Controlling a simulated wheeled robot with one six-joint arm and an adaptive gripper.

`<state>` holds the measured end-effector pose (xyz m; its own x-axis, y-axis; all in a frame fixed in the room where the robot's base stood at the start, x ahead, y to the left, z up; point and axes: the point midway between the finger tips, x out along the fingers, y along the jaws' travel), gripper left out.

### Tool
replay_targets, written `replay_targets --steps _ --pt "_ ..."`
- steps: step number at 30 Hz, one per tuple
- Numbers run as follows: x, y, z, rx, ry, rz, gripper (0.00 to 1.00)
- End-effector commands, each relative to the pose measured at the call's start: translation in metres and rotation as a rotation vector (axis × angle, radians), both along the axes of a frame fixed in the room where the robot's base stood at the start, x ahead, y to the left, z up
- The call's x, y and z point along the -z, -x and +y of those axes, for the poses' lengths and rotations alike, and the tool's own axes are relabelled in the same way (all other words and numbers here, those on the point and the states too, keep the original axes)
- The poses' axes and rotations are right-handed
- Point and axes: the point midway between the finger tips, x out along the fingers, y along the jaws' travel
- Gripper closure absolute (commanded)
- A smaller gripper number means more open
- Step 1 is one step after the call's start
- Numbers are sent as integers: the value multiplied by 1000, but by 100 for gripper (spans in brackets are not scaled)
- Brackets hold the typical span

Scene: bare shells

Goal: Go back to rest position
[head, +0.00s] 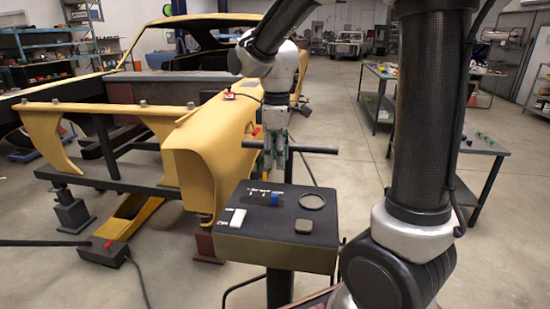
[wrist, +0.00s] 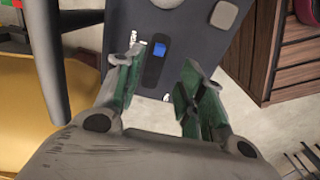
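My gripper (head: 274,158) hangs pointing down over the far part of a small dark-topped stand (head: 262,224), next to the yellow car shell. In the wrist view my gripper (wrist: 158,85) has its two green-padded fingers apart, with nothing between them. The blue block also shows in the head view (head: 275,199), apart from the gripper.
The yellow car shell (head: 208,150) stands close on the left. A dark workbench (head: 478,146) is at right. Open floor lies behind the stand.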

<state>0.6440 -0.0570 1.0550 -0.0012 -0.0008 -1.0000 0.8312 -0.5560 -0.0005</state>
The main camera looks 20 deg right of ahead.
Motion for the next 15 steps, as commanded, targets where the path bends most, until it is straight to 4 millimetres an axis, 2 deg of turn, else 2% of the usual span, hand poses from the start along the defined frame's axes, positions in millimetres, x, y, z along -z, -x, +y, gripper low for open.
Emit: replay_targets --steps 7,11,13,15 --pt "0 0 0 15 0 0 61" --pt "2 2 0 125 1 5 61" --pt "10 14 -3 232 12 31 61" --pt "7 36 -11 368 12 28 61"
